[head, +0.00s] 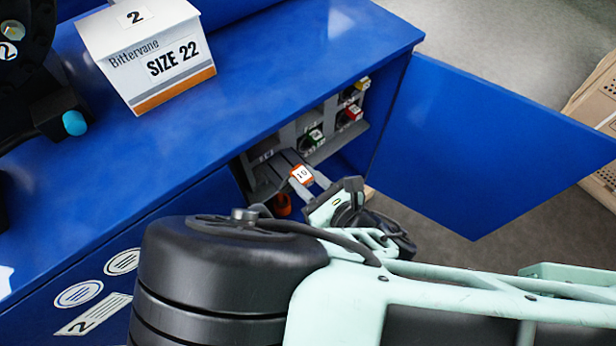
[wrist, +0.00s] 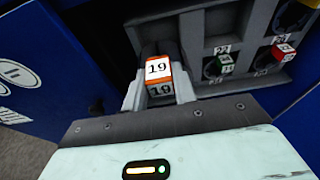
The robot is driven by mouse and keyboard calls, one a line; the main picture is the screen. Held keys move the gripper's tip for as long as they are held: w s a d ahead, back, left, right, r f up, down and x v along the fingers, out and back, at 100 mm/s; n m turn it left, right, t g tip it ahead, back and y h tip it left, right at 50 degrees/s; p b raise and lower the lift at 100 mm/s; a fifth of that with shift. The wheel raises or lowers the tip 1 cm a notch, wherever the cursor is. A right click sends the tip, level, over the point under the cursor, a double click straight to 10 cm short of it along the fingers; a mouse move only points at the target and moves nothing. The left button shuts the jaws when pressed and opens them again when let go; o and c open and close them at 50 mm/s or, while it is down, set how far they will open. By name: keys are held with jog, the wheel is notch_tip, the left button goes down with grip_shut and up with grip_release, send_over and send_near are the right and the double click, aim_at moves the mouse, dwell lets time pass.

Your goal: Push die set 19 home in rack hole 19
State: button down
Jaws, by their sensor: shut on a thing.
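Die set 19 (head: 302,174) has an orange block end with a white "19" label. In the wrist view its labelled end (wrist: 158,69) sits between my fingers, facing the camera. My gripper (head: 309,183) is shut on it at the left part of the grey rack (head: 301,128) inside the blue cabinet. In the wrist view my gripper (wrist: 157,92) has a grey finger on each side of the block. The block and fingers cover rack hole 19, so the depth of the die set in it cannot be told.
Other die sets with green (wrist: 226,68), red (wrist: 284,52) and yellow (head: 362,84) ends sit in the rack to the right. The open blue door (head: 480,140) stands to the right. A white "SIZE 22" box (head: 150,50) rests on the blue top. An orange round thing (head: 281,204) shows below my fingers.

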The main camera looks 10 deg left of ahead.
aim_at(295, 167)
jog(key=shift+w+a+r, duration=0.2)
jog(key=shift+w+a, duration=1.75)
jog(key=shift+a, duration=0.3)
jog(key=r+b+x, duration=0.1)
jog(key=x, duration=0.5)
jog(key=shift+w+a+r, duration=0.25)
jog(key=shift+w+a, duration=0.05)
dwell(3.2)
jog(key=c, duration=1.2)
grip_release()
jog(key=shift+c, duration=0.2)
jog(key=shift+o, duration=1)
jog(key=shift+s+d+f, duration=0.1)
jog(key=shift+f, duration=0.2)
